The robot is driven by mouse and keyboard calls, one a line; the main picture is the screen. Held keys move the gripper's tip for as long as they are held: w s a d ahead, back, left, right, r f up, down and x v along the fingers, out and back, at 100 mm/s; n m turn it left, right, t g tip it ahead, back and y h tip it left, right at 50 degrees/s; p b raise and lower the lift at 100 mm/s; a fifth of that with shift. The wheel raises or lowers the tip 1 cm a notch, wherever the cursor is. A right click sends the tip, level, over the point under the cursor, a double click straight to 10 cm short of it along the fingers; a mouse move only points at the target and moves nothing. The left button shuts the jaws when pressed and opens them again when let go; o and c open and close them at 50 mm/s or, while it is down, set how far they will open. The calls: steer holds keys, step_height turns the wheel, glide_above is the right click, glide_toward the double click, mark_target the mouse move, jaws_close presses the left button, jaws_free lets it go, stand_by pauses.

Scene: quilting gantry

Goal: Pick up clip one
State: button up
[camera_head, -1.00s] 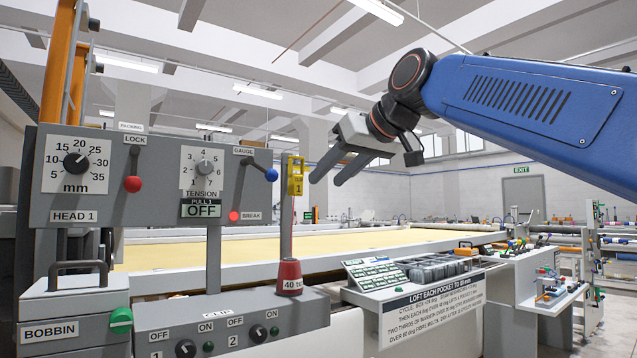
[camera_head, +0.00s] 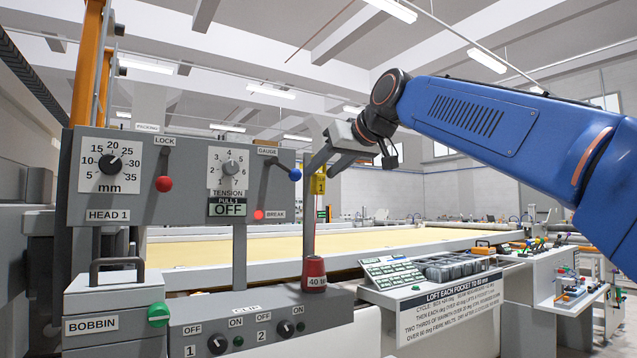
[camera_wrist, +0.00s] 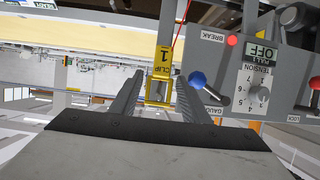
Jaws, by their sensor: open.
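In the wrist view the clip (camera_wrist: 162,62) shows between the two open fingers (camera_wrist: 159,76), with a gap visible on each side. I cannot tell from these frames whether either finger touches it.
The grey head panel (camera_head: 145,205) stands close at left, its blue gauge knob (camera_head: 295,174) beside the clip; the knob also shows near a finger in the wrist view (camera_wrist: 198,80). A clip switch box (camera_head: 262,325) stands below. A tray of grey blocks (camera_head: 450,268) lies right.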

steer(key=shift+x, duration=3.35)
steer(key=c, duration=0.9)
glide_toward(310, 181)
steer(key=s+d, duration=0.1)
steer(key=s, duration=0.1)
steer(key=s+d+f, duration=0.1)
steer(key=s+d, duration=0.1)
steer(key=s+d+f, duration=0.1)
steer(key=s+d, duration=0.1)
steer(key=s, duration=0.1)
steer(key=shift+f, duration=0.1)
